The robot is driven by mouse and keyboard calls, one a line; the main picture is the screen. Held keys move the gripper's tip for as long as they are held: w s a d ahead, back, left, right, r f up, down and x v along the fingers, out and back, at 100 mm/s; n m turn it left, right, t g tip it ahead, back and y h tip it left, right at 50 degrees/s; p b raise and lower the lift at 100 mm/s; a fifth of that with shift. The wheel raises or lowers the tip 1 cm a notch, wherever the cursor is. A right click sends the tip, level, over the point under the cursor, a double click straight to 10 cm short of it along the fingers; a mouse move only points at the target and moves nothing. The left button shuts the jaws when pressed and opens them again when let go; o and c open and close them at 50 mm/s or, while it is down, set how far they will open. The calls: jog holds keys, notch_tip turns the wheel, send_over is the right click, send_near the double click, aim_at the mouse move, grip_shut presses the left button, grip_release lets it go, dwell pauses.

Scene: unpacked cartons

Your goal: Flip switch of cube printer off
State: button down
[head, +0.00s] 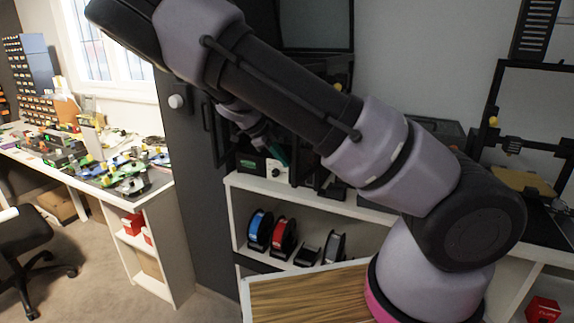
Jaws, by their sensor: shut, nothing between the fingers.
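A black printer-like machine stands on the white shelf unit behind my arm, mostly hidden by it. At its lower left is a black control box (247,163) with a small green-lit display and a white knob (273,168). I cannot tell for certain whether this is the cube printer, and no switch can be made out. My gripper (279,156) points down and to the right, just above and beside the knob. Its fingers are small and dark with a teal part, shut and empty. I cannot tell whether they touch the machine.
An open-frame printer (512,150) stands at the right. Blue (260,229) and red (284,237) spools sit on the shelf below. A wooden-topped surface (305,294) is in front.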

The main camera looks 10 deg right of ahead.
aim_at(309, 179)
jog(key=w+d+f, duration=0.2)
jog(key=shift+w+d, duration=0.2)
jog(key=shift+w, duration=0.1)
dwell(0.4)
jog(key=shift+d, duration=0.1)
jog(key=x, duration=0.9)
jog(key=shift+w+d+f, duration=0.1)
jog(key=shift+d+f, duration=0.1)
jog(key=shift+f, duration=0.1)
jog(key=shift+f, duration=0.1)
